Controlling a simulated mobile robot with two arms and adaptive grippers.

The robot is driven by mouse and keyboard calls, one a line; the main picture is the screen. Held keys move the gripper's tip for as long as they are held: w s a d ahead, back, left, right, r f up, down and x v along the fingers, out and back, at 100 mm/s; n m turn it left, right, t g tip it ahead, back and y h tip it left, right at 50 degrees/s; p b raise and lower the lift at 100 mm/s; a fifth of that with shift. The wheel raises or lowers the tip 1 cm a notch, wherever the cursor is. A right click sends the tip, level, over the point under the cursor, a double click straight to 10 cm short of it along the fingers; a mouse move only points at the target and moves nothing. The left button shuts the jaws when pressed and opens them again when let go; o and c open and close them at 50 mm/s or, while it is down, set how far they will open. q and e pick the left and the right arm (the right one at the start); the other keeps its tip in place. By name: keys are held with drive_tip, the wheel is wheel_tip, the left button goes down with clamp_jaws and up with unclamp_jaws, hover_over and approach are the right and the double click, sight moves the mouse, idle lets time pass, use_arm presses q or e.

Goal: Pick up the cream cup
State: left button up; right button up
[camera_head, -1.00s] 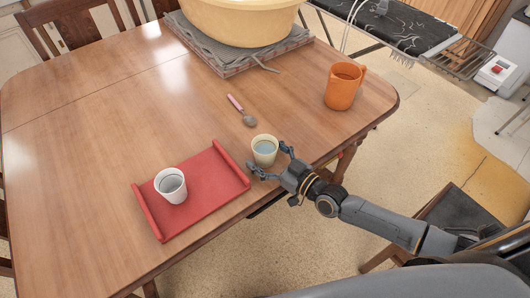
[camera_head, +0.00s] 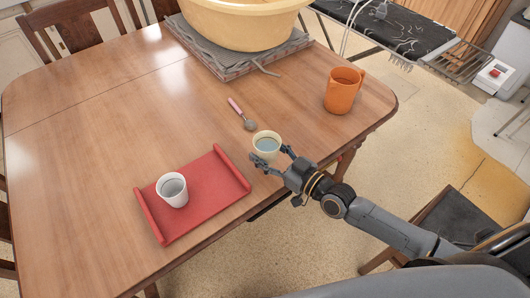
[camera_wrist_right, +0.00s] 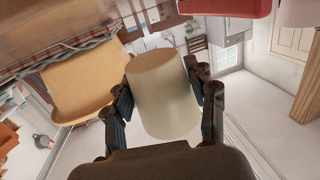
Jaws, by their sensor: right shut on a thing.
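The cream cup (camera_head: 267,143) is near the right edge of the wooden table in the head view, with a bluish inside. My right gripper (camera_head: 272,163) is shut on it, one finger on each side. In the right wrist view the cream cup (camera_wrist_right: 165,98) fills the middle, between the two dark fingers of the right gripper (camera_wrist_right: 166,100). In the head view the cup seems upright and a little above the table; the gap beneath it is hard to judge. My left gripper is not in view.
A red tray (camera_head: 208,213) holding a white cup (camera_head: 172,190) lies left of the cream cup. A spoon (camera_head: 242,114) lies behind it. An orange mug (camera_head: 343,90) stands at the right.

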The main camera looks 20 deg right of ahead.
drive_tip(key=s+d+r+p, duration=0.1)
drive_tip(key=s+r, duration=0.7)
drive_tip(key=s, duration=0.4)
drive_tip(key=shift+s+r, duration=0.2)
drive_tip(key=shift+s, duration=0.05)
